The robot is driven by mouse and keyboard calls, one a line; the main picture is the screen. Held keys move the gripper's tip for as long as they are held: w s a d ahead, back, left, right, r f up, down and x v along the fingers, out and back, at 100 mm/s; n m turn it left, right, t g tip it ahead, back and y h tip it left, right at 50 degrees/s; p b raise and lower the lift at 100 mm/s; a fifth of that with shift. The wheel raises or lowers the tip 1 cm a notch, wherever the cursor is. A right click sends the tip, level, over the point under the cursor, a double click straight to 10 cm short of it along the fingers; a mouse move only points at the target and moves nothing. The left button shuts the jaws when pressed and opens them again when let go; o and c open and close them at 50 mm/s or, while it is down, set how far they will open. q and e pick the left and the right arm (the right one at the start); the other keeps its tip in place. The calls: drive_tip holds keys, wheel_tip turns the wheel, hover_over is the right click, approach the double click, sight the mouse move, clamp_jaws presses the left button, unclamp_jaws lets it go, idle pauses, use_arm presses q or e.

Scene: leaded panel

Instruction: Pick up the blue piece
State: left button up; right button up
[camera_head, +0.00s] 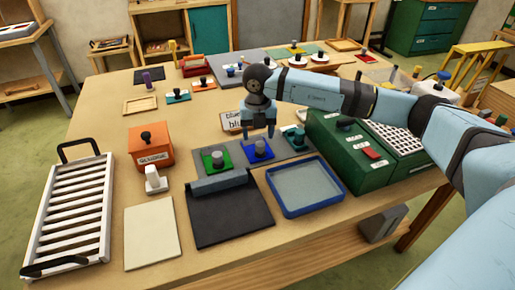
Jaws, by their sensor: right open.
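The blue piece (248,154) is a flat blue square with a grey knob on top. It sits on a dark grey strip, between a green piece (208,165) on its left and a teal piece (290,138) on its right. My right gripper (258,136) points down with its fingers apart, just above the knob of the blue piece. I cannot tell whether the fingertips reach down beside the knob. My left gripper is not in view.
A black mat (230,220), a blue-rimmed tray (307,208) and a cream sheet (150,235) lie in front. A white slatted rack (75,215) and an orange box (150,146) stand left. A green case (335,150) stands right, under my right arm.

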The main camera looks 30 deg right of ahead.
sight(260, 143)
drive_tip(key=shift+s+d+f, duration=0.1)
drive_tip(key=shift+d+f, duration=0.05)
drive_tip(key=shift+f, duration=1.45)
drive_tip(key=shift+s+d+f, duration=0.1)
drive_tip(key=shift+f, duration=1.45)
drive_tip(key=shift+c, duration=0.3)
drive_tip(key=c, duration=0.9)
